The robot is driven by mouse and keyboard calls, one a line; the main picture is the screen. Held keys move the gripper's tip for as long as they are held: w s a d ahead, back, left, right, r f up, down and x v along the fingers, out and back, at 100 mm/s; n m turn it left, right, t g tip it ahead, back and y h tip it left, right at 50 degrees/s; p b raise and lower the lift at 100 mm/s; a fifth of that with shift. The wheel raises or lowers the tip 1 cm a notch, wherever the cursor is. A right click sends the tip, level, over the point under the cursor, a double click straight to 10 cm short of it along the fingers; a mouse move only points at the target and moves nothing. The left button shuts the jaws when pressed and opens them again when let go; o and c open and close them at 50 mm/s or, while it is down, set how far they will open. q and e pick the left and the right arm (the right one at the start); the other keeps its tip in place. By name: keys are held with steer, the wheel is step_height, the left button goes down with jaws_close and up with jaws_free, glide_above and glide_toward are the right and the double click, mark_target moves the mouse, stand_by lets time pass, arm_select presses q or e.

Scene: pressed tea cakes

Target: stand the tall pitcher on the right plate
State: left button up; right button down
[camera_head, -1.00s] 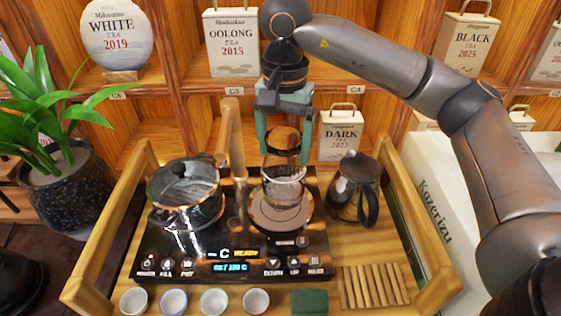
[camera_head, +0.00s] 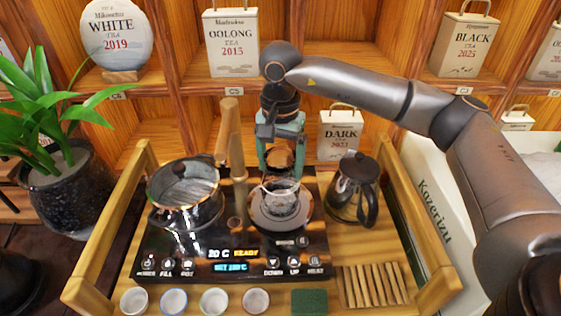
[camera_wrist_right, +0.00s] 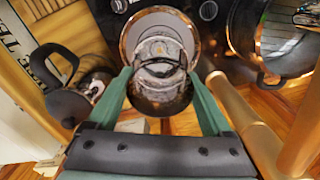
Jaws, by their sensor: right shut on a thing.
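The tall pitcher (camera_head: 281,200) is clear glass and looks upright over the right plate (camera_head: 256,219) of the black hob. Its base overlaps the plate; I cannot tell for sure whether it touches. My right gripper (camera_head: 280,164) is above the plate, its green fingers shut on the pitcher's upper part. In the right wrist view the pitcher (camera_wrist_right: 158,80) sits between the fingertips (camera_wrist_right: 158,78), with the plate's ring (camera_wrist_right: 128,38) behind it. My left gripper is not in view.
A lidded glass pot (camera_head: 184,196) is on the hob's left side. A dark-lidded glass teapot (camera_head: 352,190) stands close to the right. A wooden post (camera_head: 231,140) rises left of the gripper. Several small cups (camera_head: 173,301), a green cloth (camera_head: 309,301) and wooden sticks (camera_head: 375,286) line the front.

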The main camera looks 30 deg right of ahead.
steer(key=shift+f, duration=0.2)
jaws_free()
step_height(320, 180, up, 12)
steer(key=shift+r, duration=0.25)
